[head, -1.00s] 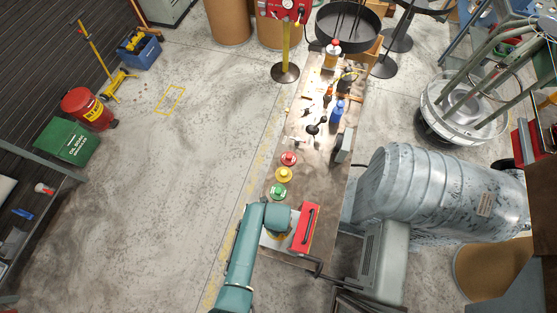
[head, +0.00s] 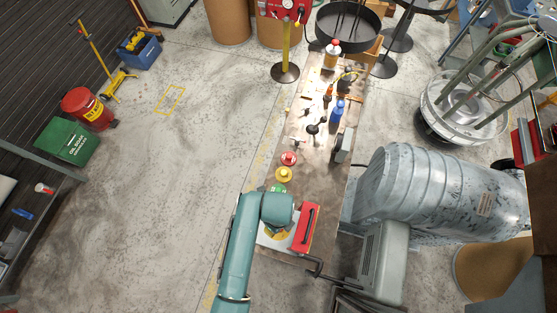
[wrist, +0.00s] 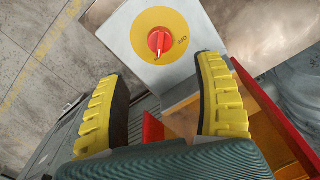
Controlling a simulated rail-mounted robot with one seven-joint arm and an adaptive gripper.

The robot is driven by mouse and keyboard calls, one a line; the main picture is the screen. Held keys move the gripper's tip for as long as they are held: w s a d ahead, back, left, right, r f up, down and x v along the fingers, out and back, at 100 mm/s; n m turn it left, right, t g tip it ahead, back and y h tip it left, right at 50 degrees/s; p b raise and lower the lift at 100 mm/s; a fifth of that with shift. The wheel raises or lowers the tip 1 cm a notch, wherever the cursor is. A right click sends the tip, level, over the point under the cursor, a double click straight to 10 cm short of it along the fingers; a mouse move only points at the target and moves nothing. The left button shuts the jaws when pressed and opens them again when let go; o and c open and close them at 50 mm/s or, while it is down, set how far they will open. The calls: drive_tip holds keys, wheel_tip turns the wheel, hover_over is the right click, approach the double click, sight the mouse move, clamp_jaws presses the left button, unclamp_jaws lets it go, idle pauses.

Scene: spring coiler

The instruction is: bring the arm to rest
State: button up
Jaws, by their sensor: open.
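My teal arm (head: 240,245) reaches in from the bottom of the head view, and its rounded end hangs over the near end of the workbench. My gripper (wrist: 158,72) shows in the wrist view, with its two yellow-padded fingers spread wide and nothing between them. Beyond the fingertips is a red rotary knob (wrist: 159,41) on a yellow disc, set on a pale plate. The fingers look apart from it. In the head view the fingers are hidden under the arm, and the yellow disc (head: 277,234) shows partly below it.
A red box (head: 305,228) stands right beside the plate. Yellow (head: 284,174) and red (head: 289,158) buttons sit farther up the bench, with a green one (head: 278,188) partly covered by my arm. The floor at left is open.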

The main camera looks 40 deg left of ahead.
drive_tip(key=shift+r, duration=0.45)
drive_tip(key=w+r+n+t+y+p, duration=0.2)
drive_tip(key=w+r+n+t, duration=0.35)
drive_tip(key=w+r, duration=0.8)
drive_tip(key=w+d+r+n+t+p, duration=0.1)
drive_tip(key=w+d+r+n+t, duration=0.15)
drive_tip(key=r, duration=0.75)
drive_tip(key=w+d+r+n+t+p, duration=0.1)
drive_tip(key=w+d+r+n+t, duration=0.15)
drive_tip(key=r, duration=0.85)
drive_tip(key=s+d+r+n+t+h+p, duration=0.1)
drive_tip(key=s+d+r+n+t, duration=0.1)
drive_tip(key=r, duration=0.9)
drive_tip(key=s+d+r+n+t+h+p, duration=0.1)
drive_tip(key=s+d+r+n+t, duration=0.2)
drive_tip(key=r, duration=0.8)
drive_tip(key=s+d+r+n+t+p, duration=0.1)
drive_tip(key=s+d+r+n+t, duration=0.2)
drive_tip(key=d+r+t, duration=0.3)
wheel_tip(320, 180, up, 6)
drive_tip(key=shift+s+f+t+h, duration=0.25)
drive_tip(key=shift+t+h, duration=0.1)
drive_tip(key=shift+h, duration=0.05)
drive_tip(key=shift+d, duration=0.1)
